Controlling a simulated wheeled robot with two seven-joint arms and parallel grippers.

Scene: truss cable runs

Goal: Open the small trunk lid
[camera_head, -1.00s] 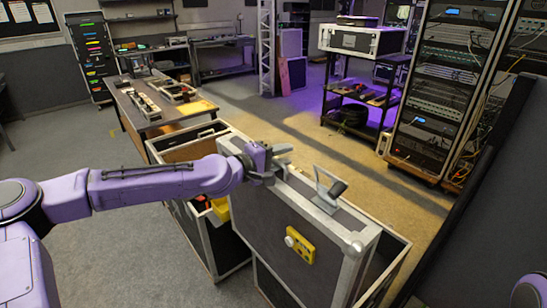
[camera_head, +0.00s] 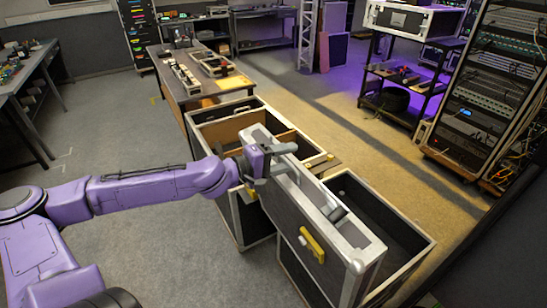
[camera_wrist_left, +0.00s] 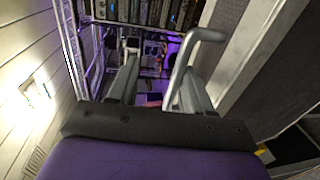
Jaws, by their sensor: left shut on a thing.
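The small trunk (camera_head: 421,243) is a black case with silver edges, and its dark inside shows at the right. Its lid (camera_head: 288,215) stands raised on edge along the near left side of the opening. The lid carries a yellow latch plate (camera_head: 312,245) and grey metal handles, one of them at its middle (camera_head: 336,213). My left gripper (camera_head: 276,158) is at the far upper end of the lid, shut on a grey handle. In the left wrist view the fingers (camera_wrist_left: 158,85) flank the middle, with a bent grey bar by the right one. My right gripper is out of view.
Another open case (camera_head: 222,130) with wooden panels adjoins the trunk at the far left. A workbench (camera_head: 165,62) with gear stands behind it. A tall equipment rack (camera_head: 490,95) stands at the right. Bare floor lies between trunk and rack.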

